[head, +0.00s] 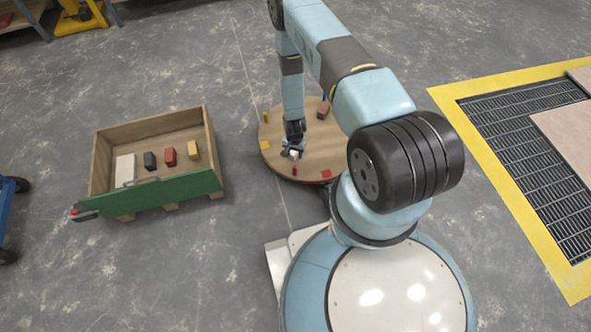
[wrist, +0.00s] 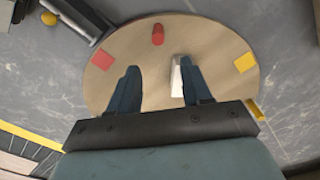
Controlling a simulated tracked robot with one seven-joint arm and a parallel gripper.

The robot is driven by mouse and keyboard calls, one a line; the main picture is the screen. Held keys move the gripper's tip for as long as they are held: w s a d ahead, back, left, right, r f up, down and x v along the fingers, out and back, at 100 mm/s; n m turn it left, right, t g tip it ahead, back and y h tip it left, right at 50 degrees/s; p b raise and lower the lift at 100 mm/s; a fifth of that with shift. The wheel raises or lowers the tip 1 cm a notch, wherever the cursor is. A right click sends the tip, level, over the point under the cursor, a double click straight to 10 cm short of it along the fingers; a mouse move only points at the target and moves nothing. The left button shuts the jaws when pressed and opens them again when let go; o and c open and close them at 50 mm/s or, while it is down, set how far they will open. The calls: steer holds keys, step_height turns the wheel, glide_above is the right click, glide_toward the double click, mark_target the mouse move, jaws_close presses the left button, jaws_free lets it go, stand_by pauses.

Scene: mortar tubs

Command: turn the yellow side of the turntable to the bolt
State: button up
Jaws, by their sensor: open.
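The turntable (head: 314,160) is a round wooden disc on the floor, and it fills the middle of the wrist view (wrist: 205,38). Its yellow square (head: 264,145) and yellow peg (head: 266,117) are at its left in the head view. The yellow square is at the right in the wrist view (wrist: 245,62). A red square (head: 326,174) and red peg (head: 295,170) are at its near side. My gripper (head: 293,154) is open low over the disc. A small white block (wrist: 177,75) shows between the fingers, close to the right one; contact is unclear. I cannot clearly identify the bolt.
A brown block (head: 323,110) stands on the disc's far side. A wooden tray (head: 210,140) with a green front and several blocks is left. A yellow-edged grating (head: 510,110) lies right.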

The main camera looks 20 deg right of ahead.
mark_target(295, 169)
steer(key=shift+s+f, duration=0.3)
steer(key=shift+f, duration=0.3)
step_height(295, 169, down, 13)
steer(key=shift+f, duration=0.1)
stand_by(0.3)
jaws_close()
stand_by(0.4)
steer(key=shift+d, duration=0.15)
